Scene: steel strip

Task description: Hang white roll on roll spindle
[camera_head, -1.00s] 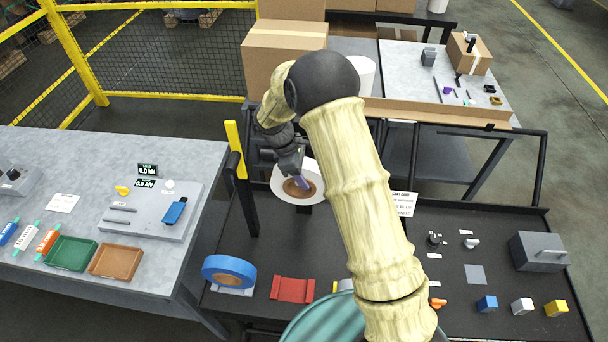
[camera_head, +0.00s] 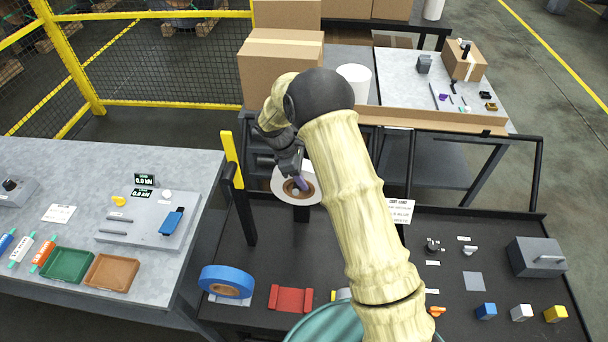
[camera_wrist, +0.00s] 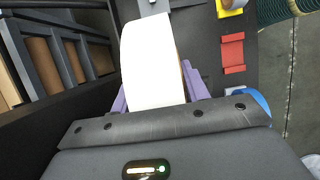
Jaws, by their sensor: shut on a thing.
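The white roll (camera_head: 281,181), with a brown core, is held above the back of the black bench in the head view. My gripper (camera_head: 300,183) is shut on it. In the wrist view, the purple fingers of my gripper (camera_wrist: 160,92) lie on both sides of the white roll (camera_wrist: 152,60), which shows edge-on. A dark upright piece (camera_head: 301,214) shows just below the roll. I cannot tell whether it belongs to the roll spindle. No spindle rod is clearly visible, and whether the roll touches one is unclear.
A blue roll (camera_head: 228,277) and a red holder (camera_head: 291,299) are at the bench's front left. A dark post with a yellow top (camera_head: 232,160) stands left of the roll. A grey box (camera_head: 536,257) and several small cubes lie at right. A grey table (camera_head: 60,170) is at left.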

